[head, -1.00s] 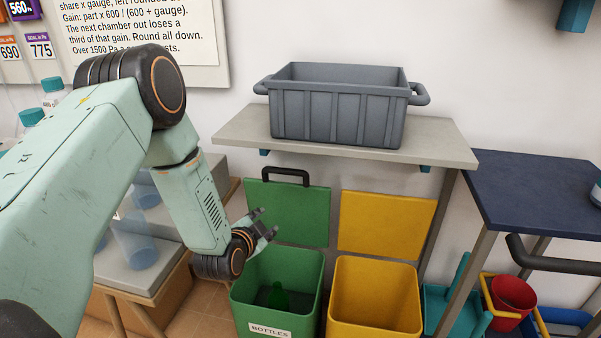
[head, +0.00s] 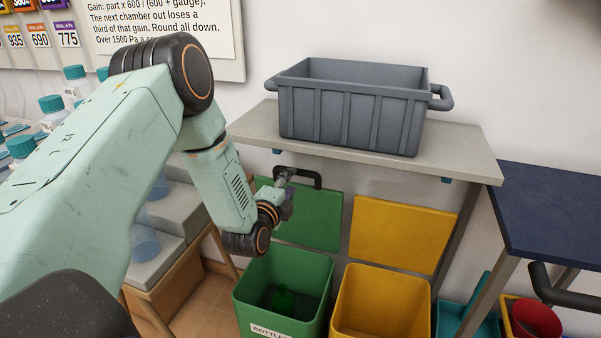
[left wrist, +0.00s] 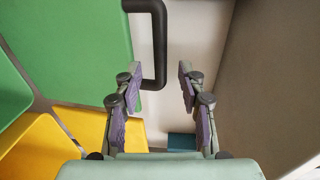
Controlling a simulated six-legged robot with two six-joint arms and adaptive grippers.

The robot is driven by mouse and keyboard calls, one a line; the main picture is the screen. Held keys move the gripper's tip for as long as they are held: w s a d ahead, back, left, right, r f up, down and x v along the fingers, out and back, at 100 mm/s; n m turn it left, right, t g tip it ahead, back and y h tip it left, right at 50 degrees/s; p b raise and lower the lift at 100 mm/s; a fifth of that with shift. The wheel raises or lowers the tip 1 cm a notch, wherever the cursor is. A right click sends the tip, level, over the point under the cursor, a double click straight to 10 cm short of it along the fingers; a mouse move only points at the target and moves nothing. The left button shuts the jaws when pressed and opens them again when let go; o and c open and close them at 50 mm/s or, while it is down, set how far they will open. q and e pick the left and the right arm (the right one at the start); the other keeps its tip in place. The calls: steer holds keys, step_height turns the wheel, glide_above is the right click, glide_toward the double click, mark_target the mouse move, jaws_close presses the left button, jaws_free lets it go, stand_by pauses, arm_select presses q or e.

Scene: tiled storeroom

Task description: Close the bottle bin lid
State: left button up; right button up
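The green bottle bin (head: 256,291) stands on the floor with a "BOTTLES" label on its front. Its green lid (head: 312,218) stands open, upright behind the bin, with a black handle (head: 318,178) on its top edge. A dark green bottle (head: 283,299) is inside. My left gripper (head: 284,176) is at the handle. In the left wrist view my left gripper (left wrist: 160,80) is open, and the black handle (left wrist: 161,40) reaches between its fingertips, nearer the left finger. I cannot tell whether they touch. My right gripper is not in view.
A yellow bin (head: 381,303) with its lid open stands right beside the green one. A grey shelf (head: 463,158) bearing a grey crate (head: 352,110) is above the lids. A dark blue table (head: 555,205) is at the right, and bottles stand at the left.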

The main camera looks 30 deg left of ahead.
mark_target(297, 174)
arm_select(q)
steer(key=b+x, duration=0.2)
steer(key=x, duration=0.5)
steer(key=shift+w+d+b, duration=0.1)
steer(key=shift+w+b, duration=0.05)
steer(key=shift+b, duration=0.25)
steer(key=shift+c, duration=0.4)
jaws_close()
